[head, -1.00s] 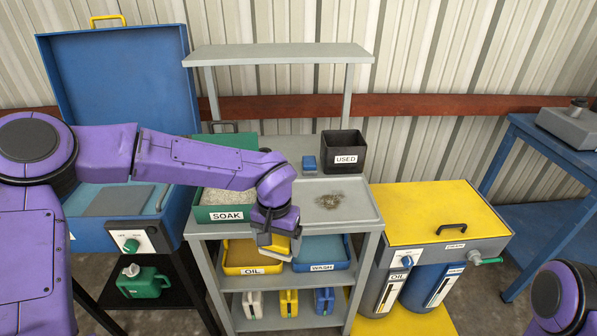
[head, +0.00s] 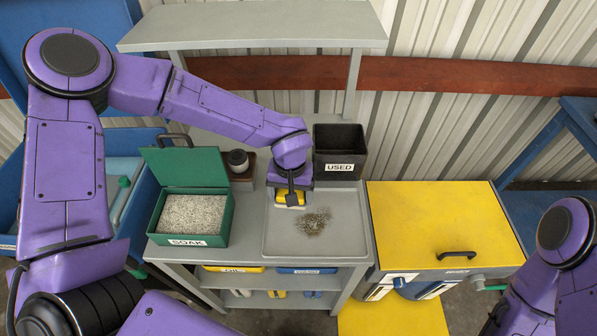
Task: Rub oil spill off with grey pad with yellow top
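The oil spill (head: 313,221) is a dark brown, speckled patch on the grey tray (head: 345,240) on top of the grey cart. My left gripper (head: 292,192) points down over the tray, just behind the spill. It is shut on the pad (head: 290,199), whose yellow top and pale grey underside show below the fingers. I cannot tell whether the pad touches the tray. My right arm is at the right edge; its gripper is out of view.
A green SOAK box (head: 195,214) of pale granules stands open left of the tray. A black USED bin (head: 339,153) stands behind it. A dark round container (head: 238,160) sits beside the SOAK box. A yellow-topped cabinet (head: 430,220) is at the right.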

